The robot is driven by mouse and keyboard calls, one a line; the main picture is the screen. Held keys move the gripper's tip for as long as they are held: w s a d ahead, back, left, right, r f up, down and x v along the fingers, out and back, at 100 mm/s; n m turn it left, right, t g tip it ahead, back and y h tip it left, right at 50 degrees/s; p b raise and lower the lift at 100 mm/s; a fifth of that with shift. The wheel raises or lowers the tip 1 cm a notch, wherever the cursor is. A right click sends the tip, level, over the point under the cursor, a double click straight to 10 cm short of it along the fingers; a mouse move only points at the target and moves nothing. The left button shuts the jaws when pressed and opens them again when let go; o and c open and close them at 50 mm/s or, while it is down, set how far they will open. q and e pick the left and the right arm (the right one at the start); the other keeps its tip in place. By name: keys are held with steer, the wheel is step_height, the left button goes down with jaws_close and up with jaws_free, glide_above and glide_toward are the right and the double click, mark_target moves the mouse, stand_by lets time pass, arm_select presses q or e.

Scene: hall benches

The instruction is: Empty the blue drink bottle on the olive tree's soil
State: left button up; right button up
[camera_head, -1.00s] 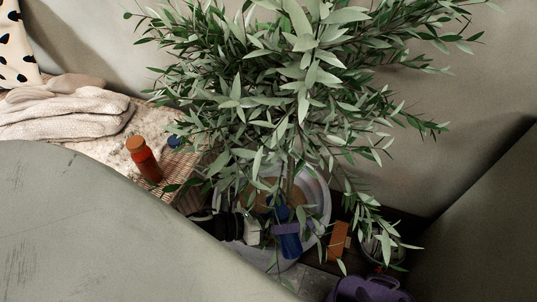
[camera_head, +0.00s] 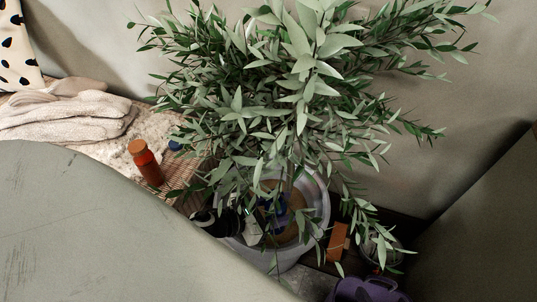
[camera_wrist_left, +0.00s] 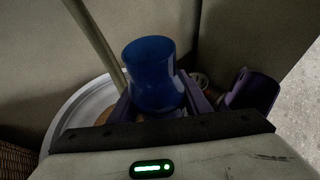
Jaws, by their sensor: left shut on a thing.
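My left gripper (camera_head: 262,221) is shut on the blue drink bottle (camera_head: 270,209), partly hidden by leaves over the pot in the head view. In the left wrist view the bottle (camera_wrist_left: 153,75) stands out between the two purple-grey fingers (camera_wrist_left: 158,100); I cannot tell whether liquid leaves it. The olive tree (camera_head: 300,90) grows in a pale round pot (camera_head: 322,205). Its brown soil (camera_head: 289,237) shows partly beneath the bottle. The wrist view shows the pot's white rim (camera_wrist_left: 62,122) and the trunk (camera_wrist_left: 95,42) left of the bottle. My right gripper is not in view.
An orange-red bottle (camera_head: 147,165) stands on the woven seat at left, near a folded knit cloth (camera_head: 65,115). An orange block (camera_head: 338,241) and a purple container (camera_head: 368,289) are right of the pot. Branches crowd the space above the soil.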

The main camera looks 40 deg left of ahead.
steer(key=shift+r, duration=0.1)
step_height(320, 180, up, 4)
steer(key=p, duration=0.4)
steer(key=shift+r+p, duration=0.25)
steer(key=shift+p, duration=0.1)
